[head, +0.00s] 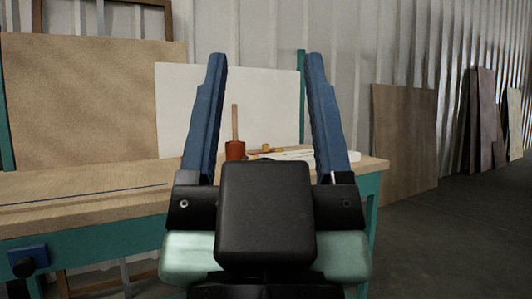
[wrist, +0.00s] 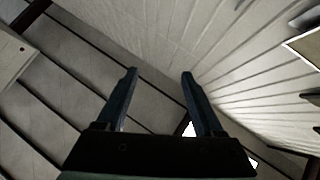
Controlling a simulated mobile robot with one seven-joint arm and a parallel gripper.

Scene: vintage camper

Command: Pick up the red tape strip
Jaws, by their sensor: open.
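I cannot make out a red tape strip in either view. My gripper (head: 267,58) is open and empty, its two blue fingers pointing up in front of the workbench in the head view. In the wrist view my gripper (wrist: 160,72) is also open, with nothing between the fingers. The workbench (head: 95,184) has a wooden top and a teal frame. Part of its top is hidden behind my gripper.
A red-headed mallet (head: 235,150) stands handle-up on the bench, beside a small yellowish item (head: 271,149). A white panel (head: 180,105) and a brown board (head: 90,95) stand behind. Plywood (head: 405,135) leans on the wall at right. The floor (head: 450,240) there is clear.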

